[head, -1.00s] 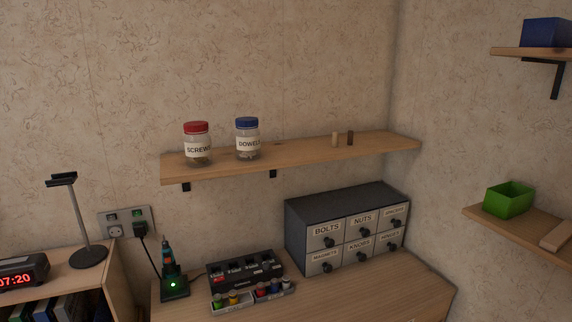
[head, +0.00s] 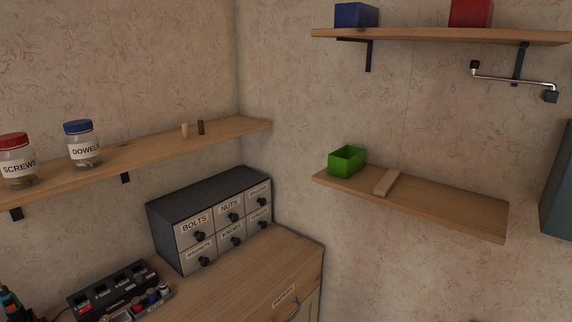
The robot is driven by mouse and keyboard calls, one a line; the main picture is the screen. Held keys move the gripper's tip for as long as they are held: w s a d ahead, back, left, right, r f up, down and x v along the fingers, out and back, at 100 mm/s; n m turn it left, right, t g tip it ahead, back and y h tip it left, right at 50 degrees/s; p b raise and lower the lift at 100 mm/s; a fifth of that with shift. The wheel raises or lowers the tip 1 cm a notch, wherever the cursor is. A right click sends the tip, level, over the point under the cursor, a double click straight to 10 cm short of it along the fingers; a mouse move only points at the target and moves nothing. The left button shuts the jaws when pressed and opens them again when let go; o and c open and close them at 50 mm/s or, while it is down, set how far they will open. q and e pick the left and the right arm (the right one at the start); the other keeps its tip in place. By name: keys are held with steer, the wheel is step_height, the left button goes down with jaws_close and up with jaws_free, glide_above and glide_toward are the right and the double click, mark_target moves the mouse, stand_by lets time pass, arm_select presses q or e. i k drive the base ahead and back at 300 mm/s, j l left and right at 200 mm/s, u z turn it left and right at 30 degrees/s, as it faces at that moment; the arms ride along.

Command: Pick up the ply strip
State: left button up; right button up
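A light wooden strip (head: 387,182), which looks like the ply strip, lies flat on the lower right wall shelf (head: 450,204). It sits just right of an open green box (head: 347,161), with a small gap or touching; I cannot tell which. Neither of my grippers shows in the head view.
A blue box (head: 356,15) and a red box (head: 471,13) stand on the upper shelf (head: 430,35). A metal crank-like bar (head: 515,80) hangs below it. A labelled drawer cabinet (head: 210,219) stands on the wooden bench (head: 235,281). The lower shelf's right half is bare.

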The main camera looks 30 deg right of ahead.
mark_target(381, 188)
steer(key=z, duration=1.4)
